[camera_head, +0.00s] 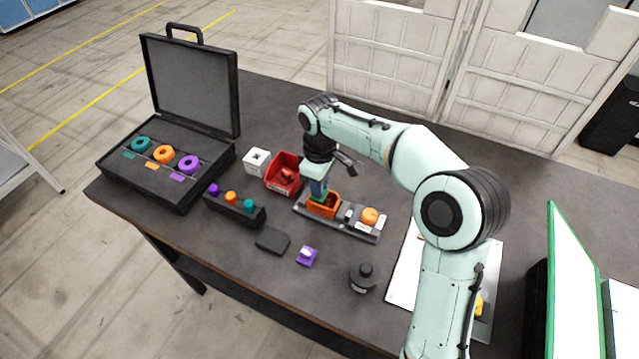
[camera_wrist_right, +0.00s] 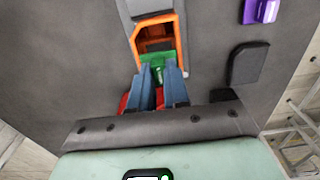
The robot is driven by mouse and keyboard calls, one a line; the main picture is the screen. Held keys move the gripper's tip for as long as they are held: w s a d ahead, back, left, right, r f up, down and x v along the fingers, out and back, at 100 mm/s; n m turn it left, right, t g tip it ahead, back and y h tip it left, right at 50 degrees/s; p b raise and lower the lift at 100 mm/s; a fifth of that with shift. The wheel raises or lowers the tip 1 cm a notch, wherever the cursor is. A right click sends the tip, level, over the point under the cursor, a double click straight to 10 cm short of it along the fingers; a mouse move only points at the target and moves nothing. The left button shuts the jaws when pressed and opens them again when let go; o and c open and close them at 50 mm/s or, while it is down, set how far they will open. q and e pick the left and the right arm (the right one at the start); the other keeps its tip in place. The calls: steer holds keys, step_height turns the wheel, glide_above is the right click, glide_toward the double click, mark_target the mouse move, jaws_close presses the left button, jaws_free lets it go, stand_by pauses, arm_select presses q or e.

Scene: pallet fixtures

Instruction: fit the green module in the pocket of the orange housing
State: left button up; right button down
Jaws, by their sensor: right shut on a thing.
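The orange housing (camera_head: 326,211) sits on a grey fixture plate (camera_head: 342,227) near the middle of the table. My right gripper (camera_head: 320,188) points down over the housing's left part, shut on the green module, of which a little green shows between the fingertips. In the right wrist view the gripper (camera_wrist_right: 159,76) holds the green module (camera_wrist_right: 155,63) at the near end of the orange housing (camera_wrist_right: 182,42). The rest of the housing's dark pocket is open to view beyond it. I cannot tell how deep the module sits. My left gripper is out of view.
A red bin (camera_head: 272,185) and a white block (camera_head: 256,160) stand left of the housing. An orange knob (camera_head: 370,215) shares its plate. In front are a black block with coloured pegs (camera_head: 240,208), a black pad (camera_head: 272,240) and a purple part (camera_head: 307,256). An open case (camera_head: 165,190) stands left.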

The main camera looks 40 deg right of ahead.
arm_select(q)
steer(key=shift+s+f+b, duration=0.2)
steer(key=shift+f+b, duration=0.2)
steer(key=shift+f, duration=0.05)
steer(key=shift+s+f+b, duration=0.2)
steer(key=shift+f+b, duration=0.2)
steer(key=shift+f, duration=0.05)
arm_select(e)
steer(key=shift+f, duration=1.45)
steer(key=c, duration=1)
jaws_free()
steer(key=shift+c, duration=1.3)
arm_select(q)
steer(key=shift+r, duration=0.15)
arm_select(e)
steer(key=shift+r, duration=0.15)
steer(key=shift+r+p, duration=1.2)
steer(key=shift+r, duration=0.35)
steer(key=shift+r+p, duration=1.45)
steer(key=shift+r, duration=0.9)
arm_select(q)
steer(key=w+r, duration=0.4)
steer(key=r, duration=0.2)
